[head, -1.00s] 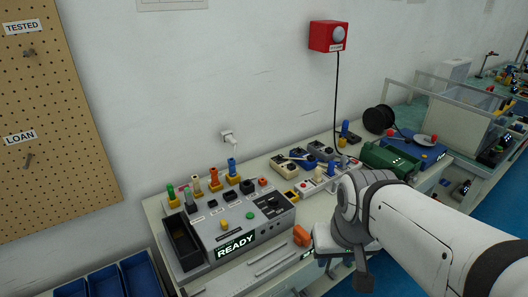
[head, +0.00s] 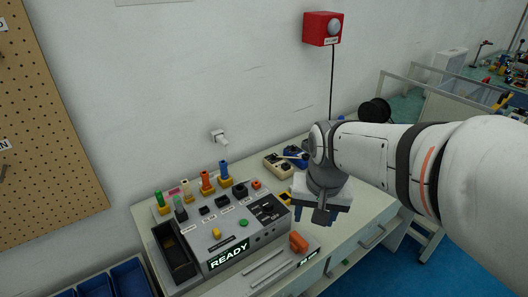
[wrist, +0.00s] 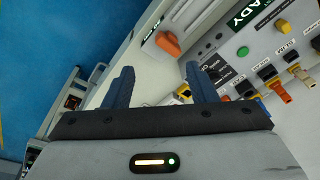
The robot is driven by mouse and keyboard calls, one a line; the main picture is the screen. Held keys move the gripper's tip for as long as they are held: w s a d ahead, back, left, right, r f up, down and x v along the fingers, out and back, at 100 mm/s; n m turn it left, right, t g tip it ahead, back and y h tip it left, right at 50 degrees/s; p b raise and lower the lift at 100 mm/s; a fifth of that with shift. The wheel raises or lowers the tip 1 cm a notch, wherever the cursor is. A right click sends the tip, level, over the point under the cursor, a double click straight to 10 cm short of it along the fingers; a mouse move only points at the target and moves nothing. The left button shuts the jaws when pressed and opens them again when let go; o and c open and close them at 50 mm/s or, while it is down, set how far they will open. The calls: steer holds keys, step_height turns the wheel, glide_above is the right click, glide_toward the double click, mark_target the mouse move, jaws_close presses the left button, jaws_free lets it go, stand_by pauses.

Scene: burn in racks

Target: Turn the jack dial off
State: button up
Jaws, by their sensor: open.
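The knob also shows in the wrist view (wrist: 168,43), beyond and between my fingertips. My gripper (head: 315,216) hangs above the bench, to the right of and above the knob in the head view. Its blue fingers are apart with nothing between them, also in the wrist view (wrist: 161,78). The gripper is not touching the knob.
The unit's lit READY display (head: 229,254) faces front. Colored plugs (head: 207,182) stand along its back, and a black bin (head: 175,253) is at its left. A beige box (head: 278,166) lies behind my gripper. A red wall box (head: 323,28) hangs above. Blue bins (head: 130,280) stand lower left.

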steer(key=w+a+m+g+p, duration=0.1)
steer(key=w+a+m+p, duration=0.3)
steer(key=w, duration=0.6)
steer(key=m+b, duration=0.2)
glide_above(268, 203)
step_height(268, 203, down, 4)
steer(key=shift+d+r+g, duration=0.1)
steer(key=shift+r+g, duration=0.1)
steer(key=shift+g, duration=0.2)
steer(key=shift+w+f, duration=0.1)
steer(key=shift+f, duration=0.15)
step_height(268, 203, down, 8)
steer(key=shift+r+p, duration=0.25)
steer(key=shift+p, duration=0.15)
steer(key=shift+c, duration=0.4)
